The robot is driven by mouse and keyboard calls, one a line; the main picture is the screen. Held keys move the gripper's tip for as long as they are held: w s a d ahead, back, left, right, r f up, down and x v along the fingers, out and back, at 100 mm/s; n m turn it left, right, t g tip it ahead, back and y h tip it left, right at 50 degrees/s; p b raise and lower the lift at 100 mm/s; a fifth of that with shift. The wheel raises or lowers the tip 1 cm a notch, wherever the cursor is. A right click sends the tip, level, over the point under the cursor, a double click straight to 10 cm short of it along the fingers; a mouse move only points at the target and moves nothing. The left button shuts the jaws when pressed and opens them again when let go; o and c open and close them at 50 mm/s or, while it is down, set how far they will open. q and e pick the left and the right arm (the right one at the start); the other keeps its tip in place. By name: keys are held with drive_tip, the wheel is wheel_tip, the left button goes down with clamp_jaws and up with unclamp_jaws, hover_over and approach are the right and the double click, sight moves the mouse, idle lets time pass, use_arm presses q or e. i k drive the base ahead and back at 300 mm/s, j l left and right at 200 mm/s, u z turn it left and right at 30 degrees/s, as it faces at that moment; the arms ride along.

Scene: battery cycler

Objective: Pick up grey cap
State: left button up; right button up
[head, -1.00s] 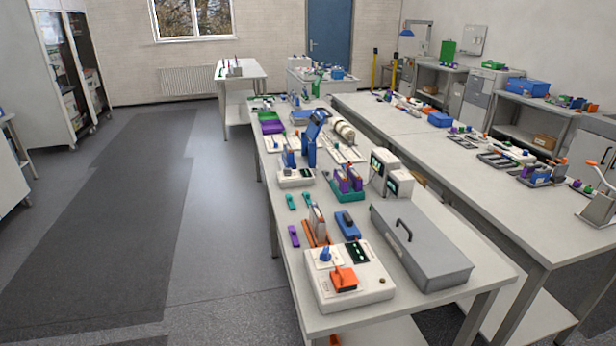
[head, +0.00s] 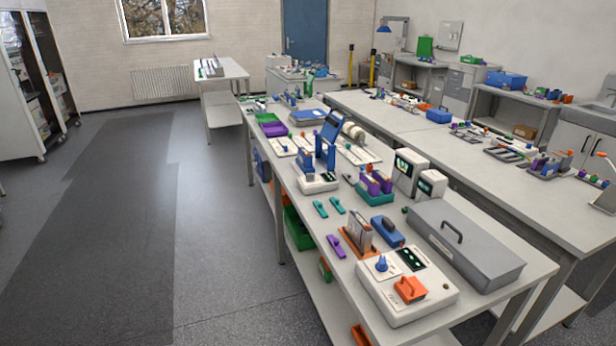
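I cannot make out a grey cap for certain in the head view; small parts on the benches are too small to tell. The near bench (head: 540,268) carries a white device (head: 435,308) with a blue knob and an orange clamp-like part (head: 410,289) on top. Behind the device stands an orange holder with a grey block (head: 360,232). A teal rack (head: 372,195) holds purple and orange pieces. Neither of my grippers shows in the view.
A grey lidded case (head: 465,245) lies at the near bench's right. Purple (head: 336,246) and teal (head: 321,208) pieces lie along its left edge. A second bench (head: 480,160) runs behind. The floor aisle (head: 110,240) on the left is clear.

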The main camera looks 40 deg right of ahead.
sight(346, 176)
drive_tip(key=i+j+z, duration=0.15)
drive_tip(key=i, duration=0.3)
drive_tip(key=i+j+z, duration=0.2)
drive_tip(key=i, duration=0.2)
drive_tip(key=i+j+z, duration=0.15)
drive_tip(key=i, duration=0.3)
drive_tip(key=i+l+z, duration=0.1)
drive_tip(key=i+z, duration=0.75)
drive_tip(key=i+j+z, duration=0.1)
drive_tip(key=i+z, duration=0.65)
drive_tip(key=i, duration=0.15)
drive_tip(key=i+z, duration=0.3)
drive_tip(key=i, duration=0.2)
